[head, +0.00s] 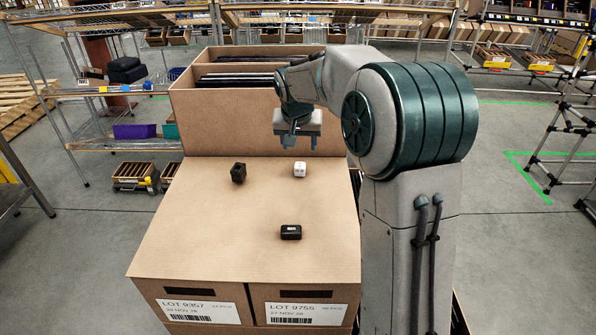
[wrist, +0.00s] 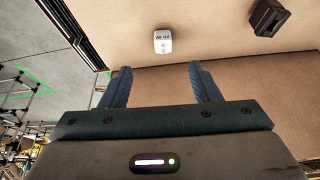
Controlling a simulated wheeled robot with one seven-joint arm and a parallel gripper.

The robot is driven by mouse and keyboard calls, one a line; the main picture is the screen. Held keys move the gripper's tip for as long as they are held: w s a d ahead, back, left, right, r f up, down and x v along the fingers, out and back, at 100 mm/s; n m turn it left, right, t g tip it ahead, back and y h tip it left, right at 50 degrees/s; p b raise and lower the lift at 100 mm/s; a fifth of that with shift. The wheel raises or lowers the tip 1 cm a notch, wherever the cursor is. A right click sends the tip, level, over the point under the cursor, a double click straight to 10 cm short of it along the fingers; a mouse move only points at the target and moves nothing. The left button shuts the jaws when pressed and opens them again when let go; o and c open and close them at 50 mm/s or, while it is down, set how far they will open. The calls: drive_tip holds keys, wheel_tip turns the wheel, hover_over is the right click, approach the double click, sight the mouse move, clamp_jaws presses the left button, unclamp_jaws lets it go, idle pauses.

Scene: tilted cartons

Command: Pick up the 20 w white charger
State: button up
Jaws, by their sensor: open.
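The white charger (head: 300,169) is a small white block with dark print. It stands on the tilted carton top, right of the middle and near the back. In the wrist view the white charger (wrist: 163,41) shows beyond the fingertips, with "20 W" print on it. My gripper (head: 299,141) is above and behind the charger in the head view. In the wrist view my gripper (wrist: 158,72) has its two blue fingers apart with nothing between them. The charger is apart from both fingers.
A black block (head: 238,173) stands to the left on the carton top (head: 200,235), and another black item (head: 291,232) lies nearer the front. An open carton (head: 222,100) with dark flat items rises behind. The carton top between the items is clear.

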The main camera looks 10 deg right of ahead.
sight(299, 167)
drive_tip(key=x, duration=0.5)
drive_tip(key=w+x, duration=0.1)
drive_tip(key=x, duration=0.3)
drive_tip(key=shift+w+a+f, duration=0.1)
drive_tip(key=shift+w, duration=0.2)
drive_tip(key=shift+p+x, duration=0.8)
drive_tip(key=shift+x, duration=2)
drive_tip(key=shift+s, duration=0.1)
drive_tip(key=c, duration=1.1)
